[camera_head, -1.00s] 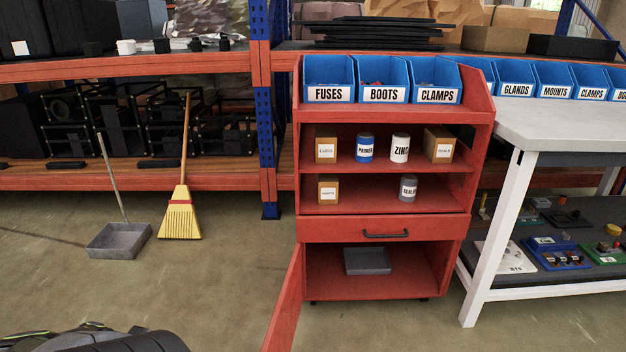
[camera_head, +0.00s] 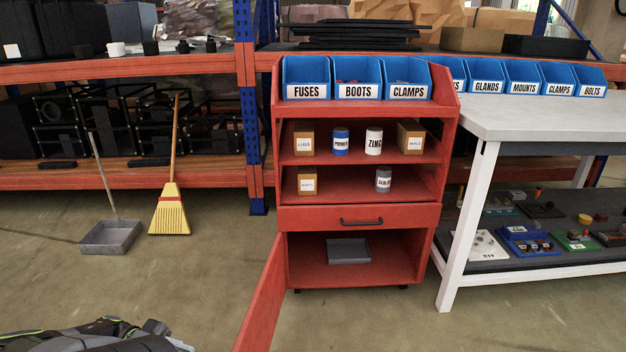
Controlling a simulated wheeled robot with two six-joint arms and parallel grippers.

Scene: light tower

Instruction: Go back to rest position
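A red cabinet (camera_head: 362,217) stands ahead of me with its lower door (camera_head: 262,300) swung open to the left. A grey tray (camera_head: 348,251) lies inside the lower compartment. The drawer (camera_head: 361,217) above it is closed. Blue bins labelled FUSES, BOOTS and CLAMPS (camera_head: 407,78) sit on top. Small boxes and cans, among them a ZINC can (camera_head: 374,141), stand on two shelves. A dark part at the bottom left edge may belong to my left arm, but I cannot make out a gripper. My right gripper is out of the picture.
A white-legged workbench (camera_head: 540,122) stands close to the cabinet's right, with more bins on top and devices on its lower shelf. A broom (camera_head: 170,213) and dustpan (camera_head: 111,238) stand at left before the racks. The floor (camera_head: 215,275) left of the door is open.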

